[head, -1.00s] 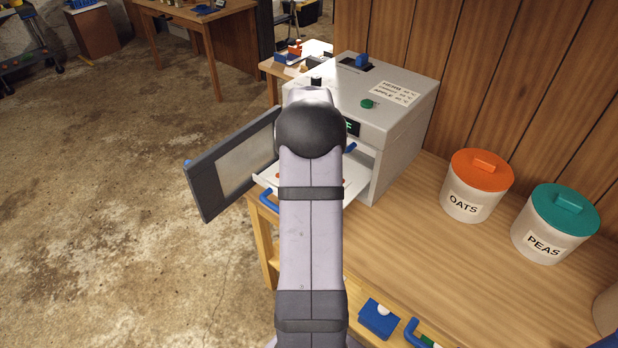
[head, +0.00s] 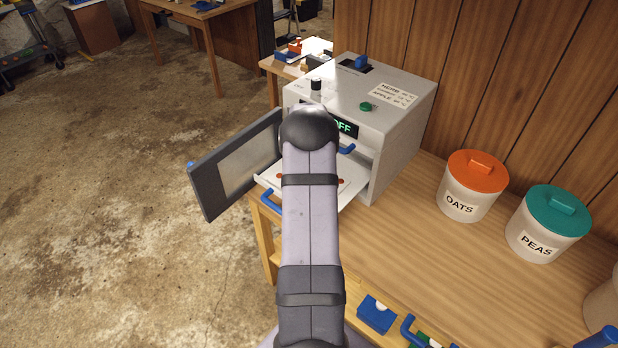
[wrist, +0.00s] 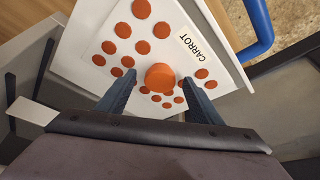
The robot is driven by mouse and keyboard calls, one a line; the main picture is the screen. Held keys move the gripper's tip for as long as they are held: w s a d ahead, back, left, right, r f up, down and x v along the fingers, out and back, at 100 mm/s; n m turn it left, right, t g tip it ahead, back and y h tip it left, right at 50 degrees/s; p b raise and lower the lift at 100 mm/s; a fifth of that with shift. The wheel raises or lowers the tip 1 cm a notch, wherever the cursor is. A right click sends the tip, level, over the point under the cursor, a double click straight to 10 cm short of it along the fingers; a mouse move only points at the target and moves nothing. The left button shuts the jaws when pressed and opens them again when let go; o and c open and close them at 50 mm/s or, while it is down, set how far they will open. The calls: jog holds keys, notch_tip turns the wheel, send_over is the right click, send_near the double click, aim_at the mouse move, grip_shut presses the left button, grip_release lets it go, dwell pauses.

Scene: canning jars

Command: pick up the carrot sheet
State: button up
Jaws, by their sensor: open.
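The carrot sheet (wrist: 180,62) is a white sheet with several orange discs, a CARROT label and a larger raised orange knob (wrist: 160,77) in the middle. It lies on the pulled-out tray of the grey dryer box; in the head view my arm hides most of it. My gripper (wrist: 160,80) is open in the wrist view, with one dark finger to each side of the knob. There are gaps between the fingers and the knob, and I cannot tell how far above the sheet the fingertips are.
The dryer box (head: 395,135) has its grey door (head: 235,165) swung open to the left, and its display reads OFF. A blue handle (wrist: 262,25) is at the tray's front. OATS (head: 465,200) and PEAS (head: 530,240) canisters stand to the right on the wooden bench.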

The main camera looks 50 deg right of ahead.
jog(key=shift+d+f, duration=0.1)
jog(key=shift+f, duration=0.2)
jog(key=c, duration=1.2)
jog(key=shift+c, duration=0.2)
jog(key=shift+r, duration=0.1)
jog(key=shift+w+r+p, duration=0.1)
jog(key=shift+r+p, duration=0.35)
jog(key=shift+r, duration=0.25)
notch_tip(320, 180, up, 2)
jog(key=shift+r+p, duration=0.1)
jog(key=shift+p, duration=0.55)
jog(key=s+b, duration=1.3)
jog(key=s, duration=1.9)
